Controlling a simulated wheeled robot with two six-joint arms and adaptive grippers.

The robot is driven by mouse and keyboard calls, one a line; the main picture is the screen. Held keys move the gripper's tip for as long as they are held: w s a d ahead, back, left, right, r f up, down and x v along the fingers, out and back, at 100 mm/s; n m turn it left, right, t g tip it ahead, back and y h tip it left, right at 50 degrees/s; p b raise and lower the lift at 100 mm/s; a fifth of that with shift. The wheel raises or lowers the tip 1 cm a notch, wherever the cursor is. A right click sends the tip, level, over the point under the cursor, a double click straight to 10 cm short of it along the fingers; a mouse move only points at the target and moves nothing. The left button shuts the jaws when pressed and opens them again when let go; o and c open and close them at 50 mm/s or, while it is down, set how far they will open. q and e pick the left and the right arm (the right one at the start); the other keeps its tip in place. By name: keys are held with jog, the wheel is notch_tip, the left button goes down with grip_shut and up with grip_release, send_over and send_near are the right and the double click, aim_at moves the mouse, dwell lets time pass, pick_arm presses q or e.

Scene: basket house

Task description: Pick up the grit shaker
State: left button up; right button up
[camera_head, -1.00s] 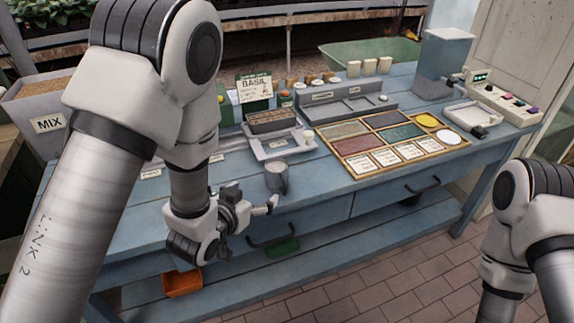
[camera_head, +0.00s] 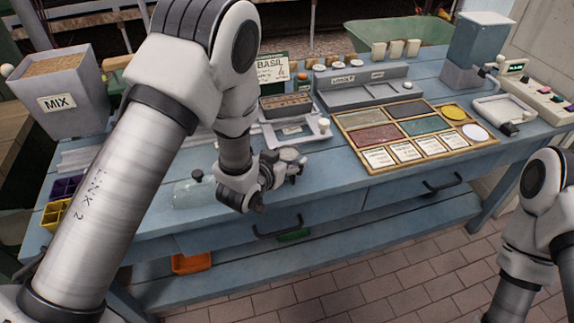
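A grey, round-topped metal cup, apparently the grit shaker (camera_head: 289,155), stands near the front edge of the blue bench. My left gripper (camera_head: 285,172) is low at the bench's front edge, right at this cup, and its dark fingers overlap the cup's lower part. Whether the fingers are closed on it or only around it is too small to tell. My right arm shows at the right edge, but its gripper is out of the frame.
A clear bottle (camera_head: 193,192) lies or stands left of my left gripper, partly behind my arm. A framed tray of coloured panels (camera_head: 415,133) is to the right. A MIX bin (camera_head: 62,105) stands at the left. Bare bench lies around (camera_head: 335,190).

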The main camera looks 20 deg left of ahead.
pick_arm(q)
jog(key=c, duration=0.5)
jog(key=shift+w+f, duration=0.1)
jog(key=shift+f, duration=0.05)
jog(key=c, duration=0.3)
